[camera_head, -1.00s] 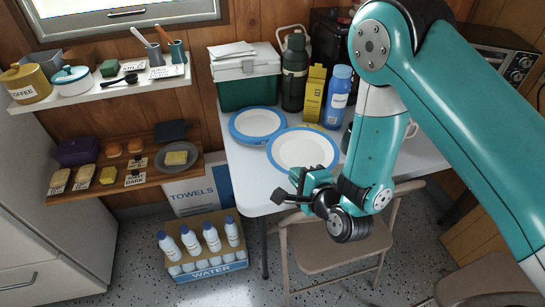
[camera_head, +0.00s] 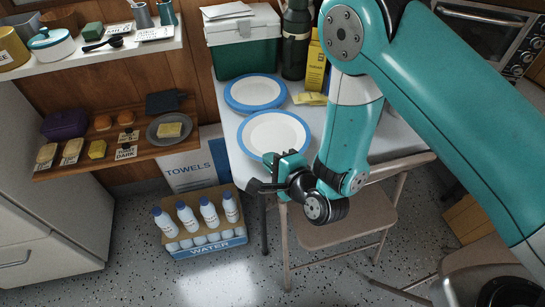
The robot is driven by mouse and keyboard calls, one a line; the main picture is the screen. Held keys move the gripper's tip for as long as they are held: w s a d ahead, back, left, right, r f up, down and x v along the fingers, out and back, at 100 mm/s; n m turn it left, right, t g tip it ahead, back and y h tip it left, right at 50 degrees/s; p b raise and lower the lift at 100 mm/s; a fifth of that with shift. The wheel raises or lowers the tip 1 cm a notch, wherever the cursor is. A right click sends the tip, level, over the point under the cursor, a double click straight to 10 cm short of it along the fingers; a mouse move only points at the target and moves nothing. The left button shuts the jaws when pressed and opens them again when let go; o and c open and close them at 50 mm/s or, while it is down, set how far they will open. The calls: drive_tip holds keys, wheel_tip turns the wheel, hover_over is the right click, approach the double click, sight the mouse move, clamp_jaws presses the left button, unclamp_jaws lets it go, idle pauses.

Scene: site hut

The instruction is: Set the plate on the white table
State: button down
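A white plate with a blue rim (camera_head: 273,132) is at my gripper (camera_head: 278,162), which grips its near edge. The fingertips are small and partly hidden. The plate appears roughly level over the left part of the white table (camera_head: 232,128); I cannot tell the gap beneath it. A second blue-rimmed plate (camera_head: 255,92) lies on the table just behind, its near edge partly overlapped in view by the held plate. My arm hides much of the table's right side.
A green-and-white cooler box (camera_head: 242,45), a dark green flask (camera_head: 295,45) and a yellow box (camera_head: 316,65) stand at the table's back. A yellow item (camera_head: 310,98) lies before them. A folding chair (camera_head: 335,230) and a water crate (camera_head: 205,235) stand in front.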

drive_tip(key=shift+f, duration=0.3)
